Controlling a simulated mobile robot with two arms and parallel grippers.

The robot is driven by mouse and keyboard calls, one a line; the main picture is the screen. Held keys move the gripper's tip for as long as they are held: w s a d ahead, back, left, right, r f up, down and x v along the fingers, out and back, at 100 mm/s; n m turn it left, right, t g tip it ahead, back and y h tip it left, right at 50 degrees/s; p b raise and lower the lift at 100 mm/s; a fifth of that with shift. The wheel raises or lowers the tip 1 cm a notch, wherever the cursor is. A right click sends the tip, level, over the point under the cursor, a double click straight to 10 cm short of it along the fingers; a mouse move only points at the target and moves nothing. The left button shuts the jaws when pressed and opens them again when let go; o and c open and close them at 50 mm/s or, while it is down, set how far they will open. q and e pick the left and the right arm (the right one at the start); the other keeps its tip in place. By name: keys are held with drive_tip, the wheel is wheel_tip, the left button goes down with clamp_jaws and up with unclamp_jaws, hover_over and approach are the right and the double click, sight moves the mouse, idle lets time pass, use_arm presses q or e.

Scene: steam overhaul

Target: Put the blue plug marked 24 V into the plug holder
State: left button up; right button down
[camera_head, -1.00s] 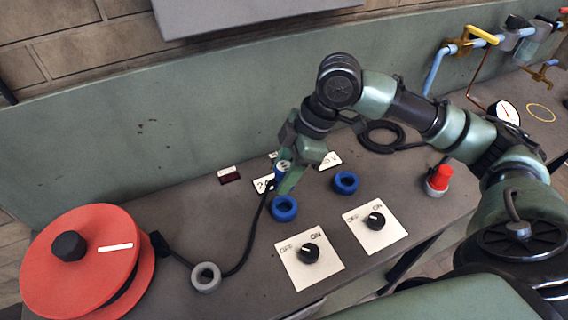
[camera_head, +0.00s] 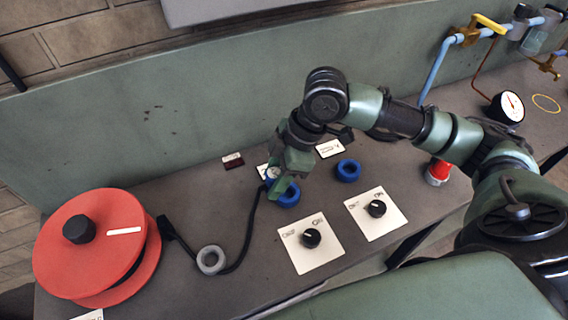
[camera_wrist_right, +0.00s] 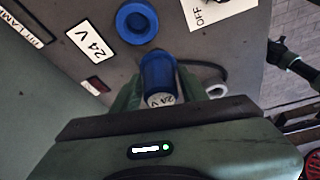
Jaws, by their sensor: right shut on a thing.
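My right gripper (camera_head: 277,183) is shut on the blue plug, which shows best in the right wrist view (camera_wrist_right: 159,76) with "24 V" on its pale end. In the head view the fingers partly hide the plug and overlap the left blue ring (camera_head: 289,197). In the right wrist view that blue ring (camera_wrist_right: 136,22) lies beyond the plug, apart from it in the picture, beside a "24 V" label (camera_wrist_right: 90,41). A grey ring (camera_head: 211,260) stands on the bench, front left of the gripper. I cannot tell for sure which ring is the plug holder. My left gripper is not in view.
A second blue ring (camera_head: 348,171), two knob plates (camera_head: 300,262) (camera_head: 388,222) and a red-topped fitting (camera_head: 438,170) stand to the right. A wall panel rises behind.

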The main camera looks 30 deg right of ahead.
drive_tip(key=s+a+p, duration=0.2)
drive_tip(key=a+p, duration=0.2)
drive_tip(key=a, duration=0.3)
drive_tip(key=shift+s+a, duration=0.25)
drive_tip(key=shift+a, duration=0.1)
drive_tip(key=s+a+p, duration=0.3)
drive_tip(key=a+p, duration=0.1)
drive_tip(key=a, duration=0.7)
drive_tip(key=shift+s+p, duration=0.25)
drive_tip(key=shift+p, duration=0.05)
drive_tip(key=shift+f+b, duration=0.95)
drive_tip(key=shift+f, duration=1.95)
drive_tip(key=c, duration=0.7)
unclamp_jaws()
